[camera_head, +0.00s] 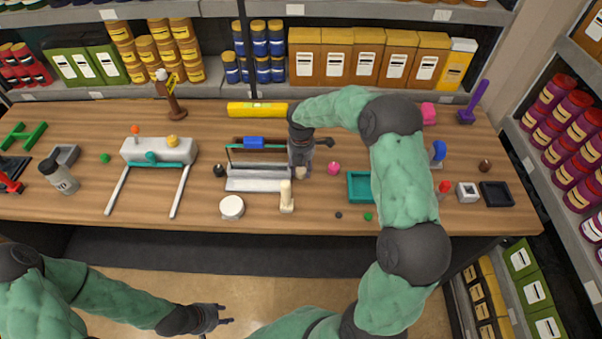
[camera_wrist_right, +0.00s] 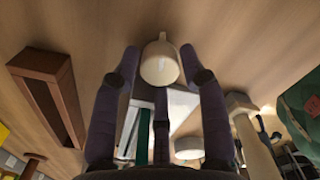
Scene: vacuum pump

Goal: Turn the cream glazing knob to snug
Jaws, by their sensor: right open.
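The cream knob (camera_head: 301,174) sits at the right end of a fixture with a pale base (camera_head: 255,185) and a teal frame. My left gripper (camera_head: 227,314) is empty and open, low in front of the table.
A cream upright piece (camera_head: 286,198) and a white round piece (camera_head: 232,207) stand in front of the fixture. A pink knob (camera_head: 334,168) and a teal tray (camera_head: 359,187) lie to the right. A white pump-like unit on legs (camera_head: 160,150) stands left. A yellow level (camera_head: 257,109) lies behind.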

